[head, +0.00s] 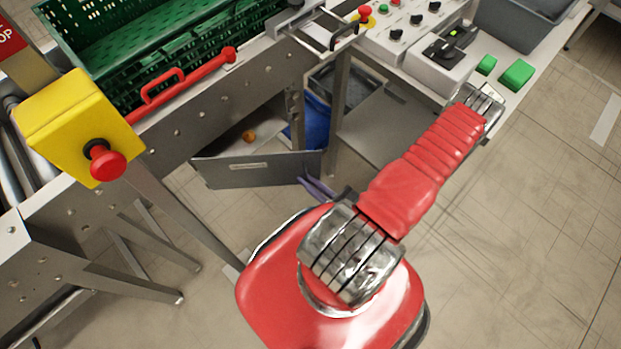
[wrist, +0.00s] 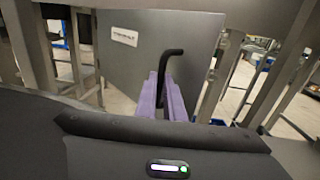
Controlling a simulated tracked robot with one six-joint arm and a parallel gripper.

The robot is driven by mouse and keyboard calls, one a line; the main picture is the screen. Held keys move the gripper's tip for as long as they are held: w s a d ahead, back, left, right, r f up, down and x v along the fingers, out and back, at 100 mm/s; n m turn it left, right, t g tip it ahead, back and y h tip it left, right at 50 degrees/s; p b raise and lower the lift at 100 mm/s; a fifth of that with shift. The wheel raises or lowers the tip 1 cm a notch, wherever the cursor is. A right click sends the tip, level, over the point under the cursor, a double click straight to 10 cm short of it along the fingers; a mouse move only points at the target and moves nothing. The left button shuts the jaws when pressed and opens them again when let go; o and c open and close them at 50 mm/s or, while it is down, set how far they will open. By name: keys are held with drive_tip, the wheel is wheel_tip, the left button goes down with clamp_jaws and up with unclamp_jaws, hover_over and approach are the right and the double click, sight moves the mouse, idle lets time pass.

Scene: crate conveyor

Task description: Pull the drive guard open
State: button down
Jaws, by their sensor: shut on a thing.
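The drive guard is a grey metal panel (head: 258,172) below the conveyor's side rail in the head view. It stands at an angle to the frame, with a gap behind its top edge. In the wrist view the panel (wrist: 188,28) fills the upper middle, with a white label at its upper left. A black bent handle (wrist: 172,52) stands out from its face. My gripper (head: 318,187) is at the panel's right end in the head view. Its purple fingers (wrist: 162,98) are shut on the handle, and they hide the handle's lower part.
A blue bin (head: 307,122) and a small orange thing (head: 249,135) show behind the panel. A yellow box with a red stop button (head: 107,163) juts out at left. A green crate (head: 160,45) sits above on the conveyor. The floor at right is clear.

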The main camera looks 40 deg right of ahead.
drive_tip(key=shift+a, duration=0.4)
drive_tip(key=c, duration=2.2)
unclamp_jaws()
drive_tip(key=o, duration=0.3)
drive_tip(key=shift+d, duration=0.25)
drive_tip(key=shift+o, duration=0.2)
